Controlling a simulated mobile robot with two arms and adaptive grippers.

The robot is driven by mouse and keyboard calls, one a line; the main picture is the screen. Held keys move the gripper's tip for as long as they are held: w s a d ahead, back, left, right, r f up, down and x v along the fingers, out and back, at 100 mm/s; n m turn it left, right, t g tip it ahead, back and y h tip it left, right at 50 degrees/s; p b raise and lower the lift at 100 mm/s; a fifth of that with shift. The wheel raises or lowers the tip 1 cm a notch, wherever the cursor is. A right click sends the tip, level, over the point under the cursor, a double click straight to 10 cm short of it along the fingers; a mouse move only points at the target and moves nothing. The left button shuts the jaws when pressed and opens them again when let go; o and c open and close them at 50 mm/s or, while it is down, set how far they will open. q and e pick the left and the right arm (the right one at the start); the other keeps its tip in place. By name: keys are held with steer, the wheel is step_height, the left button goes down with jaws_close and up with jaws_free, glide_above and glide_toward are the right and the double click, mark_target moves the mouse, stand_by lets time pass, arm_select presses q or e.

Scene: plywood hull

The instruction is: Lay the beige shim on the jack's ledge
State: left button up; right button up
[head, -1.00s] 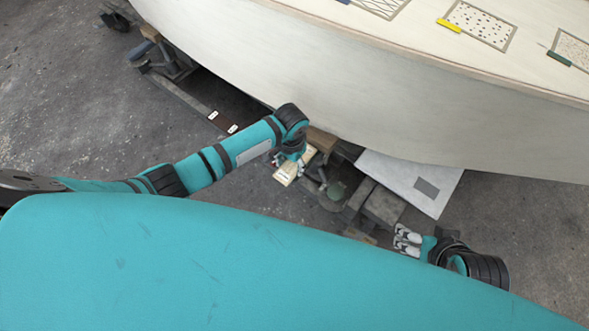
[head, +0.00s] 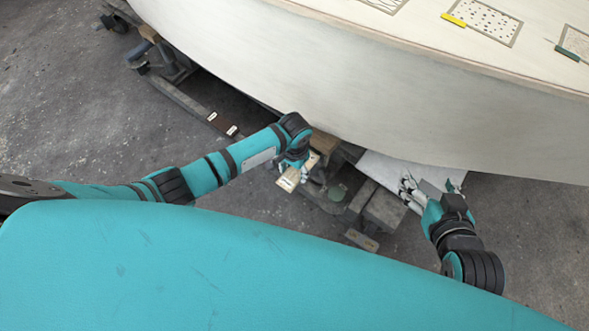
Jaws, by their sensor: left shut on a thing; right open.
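The beige shim (head: 287,181) is a pale flat piece with a light label, in the middle of the head view. My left gripper (head: 299,171) is shut on it, beside the dark grey support gear under the hull. The gripper's own arm partly hides the hold. A greenish round part (head: 337,192) sits on this gear just right of the shim. I cannot clearly tell which surface is the jack's ledge, or whether the shim touches anything. My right gripper (head: 407,190) is open and apart from the shim, over the front edge of the white panel.
The pale hull (head: 330,85) overhangs the back. A white panel (head: 385,170) leans under it at right. Grey blocks (head: 385,210) stand between the grippers. Dark strips with white labels (head: 222,124) lie on a beam at left.

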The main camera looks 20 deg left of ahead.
arm_select(q)
steer(key=o, duration=1.1)
steer(key=shift+f, duration=0.1)
